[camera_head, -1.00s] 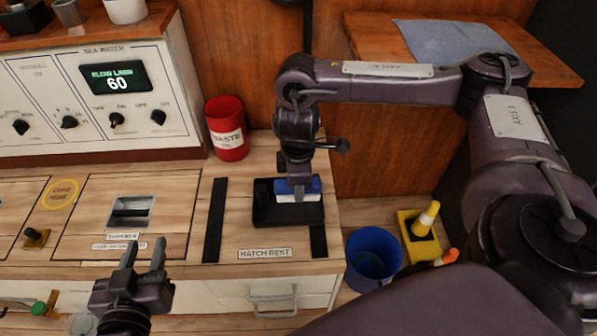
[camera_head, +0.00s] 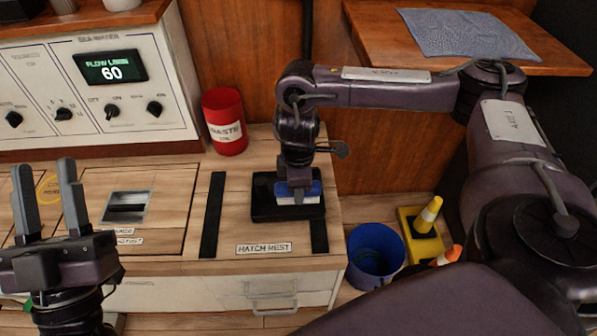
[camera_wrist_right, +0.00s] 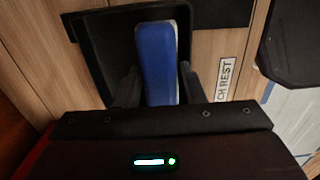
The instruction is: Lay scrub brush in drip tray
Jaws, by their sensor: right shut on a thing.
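The scrub brush (camera_head: 308,189) has a blue back and a pale underside. The black drip tray (camera_head: 270,210) sits on the wooden counter behind the HATCH REST label. My right gripper (camera_head: 297,194) points down over the tray and is shut on the brush. In the right wrist view the brush (camera_wrist_right: 157,62) lies between the two fingers, over the tray (camera_wrist_right: 92,38). I cannot tell whether the brush touches the tray floor. My left gripper (camera_head: 52,200) is open and empty, fingers up, at the lower left in the head view.
A red waste bin (camera_head: 225,122) stands behind the tray to the left. Black strips (camera_head: 213,215) lie on the counter. A blue bucket (camera_head: 374,255) and a yellow box with a cone (camera_head: 421,235) are right of the counter. A shelf with a grey cloth (camera_head: 465,35) is above.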

